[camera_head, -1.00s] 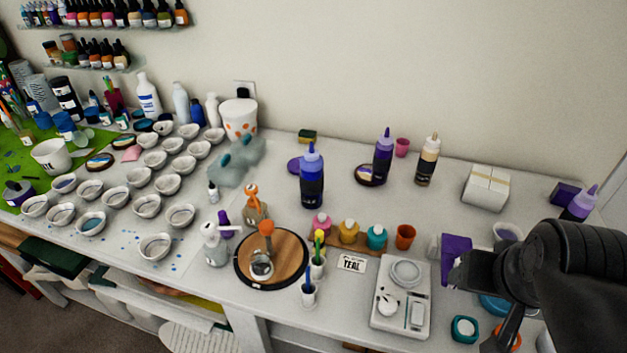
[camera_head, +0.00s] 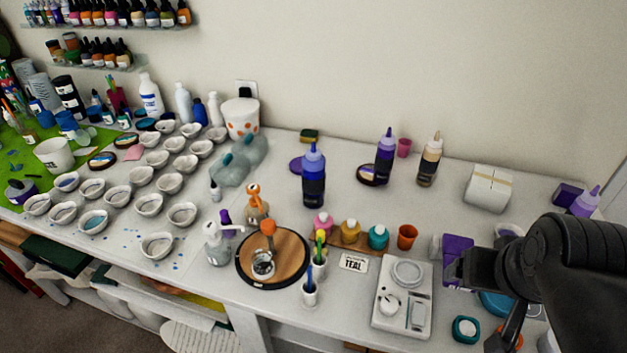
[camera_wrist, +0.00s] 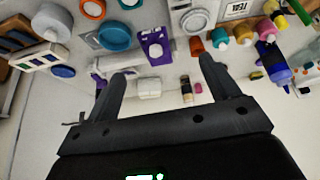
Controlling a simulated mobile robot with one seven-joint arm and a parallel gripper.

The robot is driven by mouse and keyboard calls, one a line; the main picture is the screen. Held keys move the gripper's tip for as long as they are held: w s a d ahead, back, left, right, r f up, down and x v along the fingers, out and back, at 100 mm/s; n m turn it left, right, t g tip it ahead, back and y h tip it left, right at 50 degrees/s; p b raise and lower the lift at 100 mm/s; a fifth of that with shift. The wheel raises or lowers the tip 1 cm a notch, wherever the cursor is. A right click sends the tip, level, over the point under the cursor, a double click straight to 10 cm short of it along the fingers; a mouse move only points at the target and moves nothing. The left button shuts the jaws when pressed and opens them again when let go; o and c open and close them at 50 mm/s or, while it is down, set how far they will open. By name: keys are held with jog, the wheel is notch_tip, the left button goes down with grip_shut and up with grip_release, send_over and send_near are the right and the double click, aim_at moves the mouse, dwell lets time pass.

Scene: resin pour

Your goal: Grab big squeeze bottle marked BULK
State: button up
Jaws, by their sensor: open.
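Several squeeze bottles stand on the white table, and I cannot read the word BULK on any of them. The largest-looking is a dark bottle with a blue cap (camera_head: 313,180), upright near the middle in the head view; a blue bottle also shows at the right of the wrist view (camera_wrist: 276,70). A purple-capped bottle (camera_head: 384,157) and a brown bottle with a pale cap (camera_head: 429,160) stand behind it to the right.
Small paint pots (camera_head: 350,231), a TEAL card (camera_head: 353,262) and a scale (camera_head: 402,300) lie between my gripper and the blue-capped bottle. A round wooden board (camera_head: 285,272) stands left of them. Many small cups fill the left.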

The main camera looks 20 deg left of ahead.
jog(key=w+a+r+n, duration=0.4)
jog(key=w+a+n, duration=0.1)
jog(key=w+n, duration=0.3)
jog(key=n+g+h, duration=0.1)
jog(key=n, duration=2.4)
send_near(312, 153)
notch_tip(312, 153, down, 2)
jog(key=x, duration=1.1)
jog(key=shift+w, duration=0.35)
jog(key=shift+r, duration=0.1)
jog(key=shift+c, duration=0.5)
jog(key=c, duration=1.7)
